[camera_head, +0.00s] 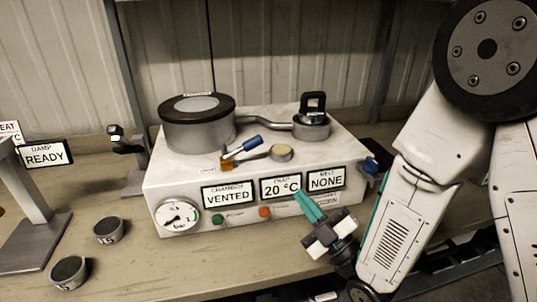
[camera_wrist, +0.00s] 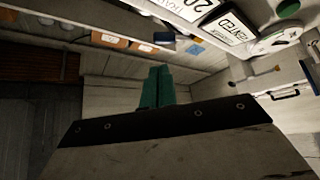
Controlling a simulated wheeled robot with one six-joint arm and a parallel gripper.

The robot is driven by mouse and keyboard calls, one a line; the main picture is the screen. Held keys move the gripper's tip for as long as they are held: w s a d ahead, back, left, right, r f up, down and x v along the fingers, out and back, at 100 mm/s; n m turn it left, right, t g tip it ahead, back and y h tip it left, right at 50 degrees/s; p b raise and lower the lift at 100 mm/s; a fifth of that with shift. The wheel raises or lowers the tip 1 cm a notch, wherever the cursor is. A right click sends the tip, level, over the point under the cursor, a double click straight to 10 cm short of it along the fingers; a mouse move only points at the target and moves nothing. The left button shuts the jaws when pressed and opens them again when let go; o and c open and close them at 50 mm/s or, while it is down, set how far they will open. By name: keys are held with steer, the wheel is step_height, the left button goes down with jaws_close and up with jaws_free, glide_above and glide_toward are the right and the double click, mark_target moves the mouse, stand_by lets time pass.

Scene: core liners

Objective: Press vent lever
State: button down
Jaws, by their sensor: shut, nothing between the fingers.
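A white vacuum machine (camera_head: 165,183) stands on the bench in the head view. On its top is a lever with a blue handle (camera_head: 243,147) on a small yellow base, beside a pale round knob (camera_head: 281,153). I cannot tell from labels which one is the vent lever. The machine's displays read VENTED (camera_head: 229,195), 20 °C and NONE. My gripper (camera_head: 309,207), with teal fingers, is shut and empty in front of the machine's front face, below and right of the blue handle. The shut fingers also show in the wrist view (camera_wrist: 158,87).
A lidded round chamber (camera_head: 198,122) and a smaller cup (camera_head: 311,125) joined by a pipe are on the machine. A dial gauge (camera_head: 177,216), a green button (camera_head: 218,220) and an orange button (camera_head: 264,212) are on its front. Two small cups (camera_head: 108,230) (camera_head: 68,272) stand left.

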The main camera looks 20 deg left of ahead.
steer(key=shift+a+r, duration=0.1)
glide_toward(244, 147)
steer(key=w+r, duration=0.1)
steer(key=w+a+r, duration=0.1)
steer(key=w, duration=0.1)
steer(key=w+a+r, duration=0.1)
steer(key=w, duration=0.1)
steer(key=shift+r, duration=0.1)
steer(key=shift+s, duration=0.1)
stand_by(0.4)
